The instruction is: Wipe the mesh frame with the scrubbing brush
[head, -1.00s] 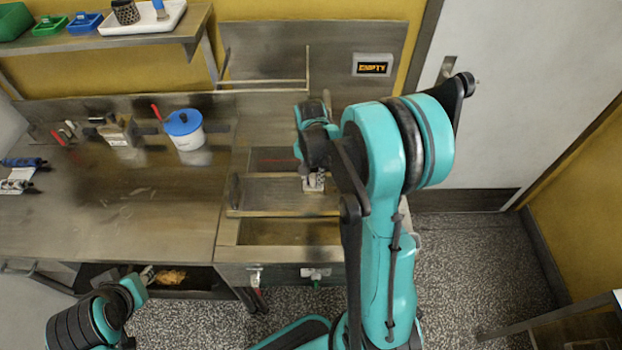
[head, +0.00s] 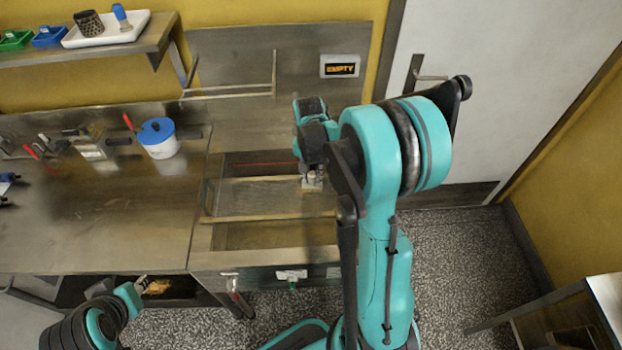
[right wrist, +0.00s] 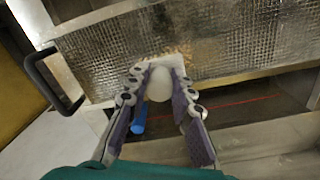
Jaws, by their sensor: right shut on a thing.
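The mesh frame (head: 262,193) lies over the open basin of the metal bench. Its wire mesh fills the top of the right wrist view (right wrist: 240,42), bordered by a plain metal rim. The scrubbing brush (head: 312,184) is at the right part of the frame, below my right gripper (head: 312,172). In the right wrist view my right gripper (right wrist: 158,88) is shut on the brush's pale round knob (right wrist: 158,84), its white block against the mesh by the rim. Whether the bristles touch is hidden.
A blue-lidded pot (head: 158,138) stands on the bench to the left. A sign reading EMPTY (head: 340,66) is on the back panel. A shelf with a white tray (head: 105,32) is at top left. A black handle (right wrist: 48,80) and blue cylinder (right wrist: 139,118) show near the gripper.

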